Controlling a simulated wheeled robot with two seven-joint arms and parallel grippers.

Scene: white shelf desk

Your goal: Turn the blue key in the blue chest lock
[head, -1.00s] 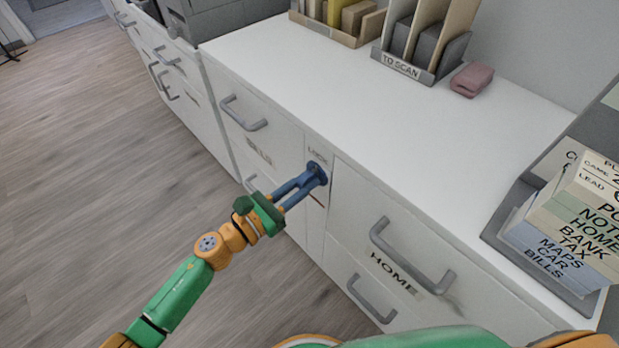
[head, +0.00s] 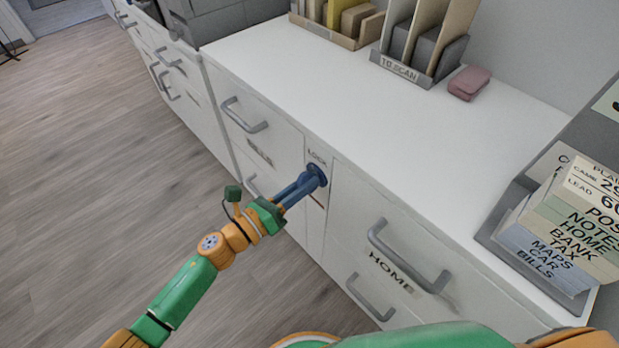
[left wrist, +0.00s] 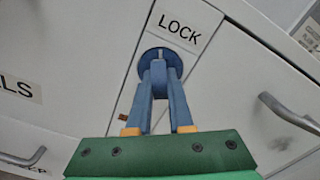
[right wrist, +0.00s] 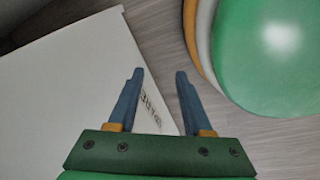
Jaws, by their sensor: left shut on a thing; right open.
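The blue round chest lock (head: 318,172) sits on the white cabinet front under a LOCK label (head: 317,156). It also shows in the left wrist view (left wrist: 149,60). My left gripper (head: 309,181) reaches it from the front left, with its blue fingers close together at the lock's face. In the left wrist view the left fingertips (left wrist: 160,68) are shut at the lock's middle, on the blue key. The key is mostly hidden by the blue fingers, so its angle is hard to tell. My right gripper (right wrist: 154,72) is open and empty, away from the lock.
Drawers with grey handles flank the lock; the HOME drawer handle (head: 408,258) juts out at right. On the white top (head: 370,120) stand a TO SCAN organizer (head: 404,70), a pink item (head: 469,83) and a card box (head: 560,225). Open floor (head: 90,200) lies left.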

